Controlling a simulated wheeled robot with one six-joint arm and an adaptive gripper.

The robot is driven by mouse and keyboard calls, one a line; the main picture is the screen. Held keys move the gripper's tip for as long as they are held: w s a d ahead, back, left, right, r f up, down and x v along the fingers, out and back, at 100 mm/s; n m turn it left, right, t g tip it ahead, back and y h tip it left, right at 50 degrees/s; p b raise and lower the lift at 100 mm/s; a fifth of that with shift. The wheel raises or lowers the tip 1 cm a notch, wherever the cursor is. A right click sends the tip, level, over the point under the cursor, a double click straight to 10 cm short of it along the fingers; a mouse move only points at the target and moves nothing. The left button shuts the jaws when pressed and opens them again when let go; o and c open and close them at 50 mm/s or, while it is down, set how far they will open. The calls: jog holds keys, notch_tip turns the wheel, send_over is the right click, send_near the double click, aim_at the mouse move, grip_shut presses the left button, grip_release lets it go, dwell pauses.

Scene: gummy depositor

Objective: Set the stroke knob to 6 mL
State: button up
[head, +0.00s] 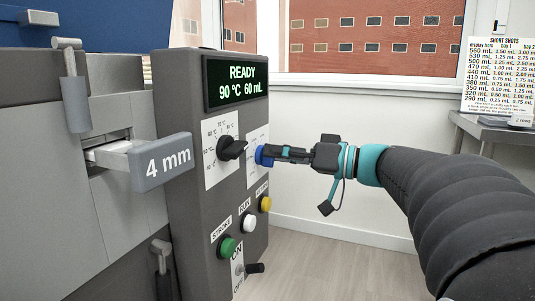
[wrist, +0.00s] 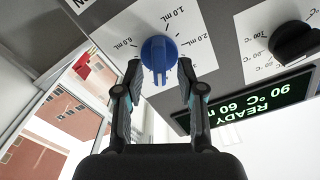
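The blue stroke knob (head: 261,156) is on the right side of the grey control panel, on a white dial plate. In the wrist view the blue knob (wrist: 158,50) has a raised ridge running up and down the picture. Dial labels around it include 1.0 mL and 2.0 mL; others are tilted or partly hidden, and the knob's setting cannot be read surely. My gripper (head: 280,153) points at the knob from the right. In the wrist view my gripper (wrist: 159,70) is open, one finger on each side of the ridge, with gaps showing.
A black temperature knob (head: 232,149) is just left of the blue knob. The display (head: 236,82) reads READY, 90 °C, 60 mL. Green (head: 227,247), white (head: 248,223) and yellow (head: 265,204) buttons and an ON/OFF lever (head: 255,268) are below. A 4 mm tray handle (head: 162,162) juts out left.

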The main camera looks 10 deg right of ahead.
grip_shut()
jog(key=shift+m, duration=0.3)
jog(key=shift+d+f+m+p, duration=0.15)
jog(key=shift+m+p, duration=1.5)
jog(key=shift+m, duration=1.8)
jog(key=shift+a+f+m+p, duration=0.1)
jog(key=shift+f+m+p, duration=0.15)
jog(key=shift+m+p, duration=2.35)
jog(key=shift+d+f+m+p, duration=0.15)
jog(key=shift+m+p, duration=0.6)
jog(key=shift+m, duration=3.6)
jog(key=shift+a+f, duration=0.1)
jog(key=shift+f, duration=0.05)
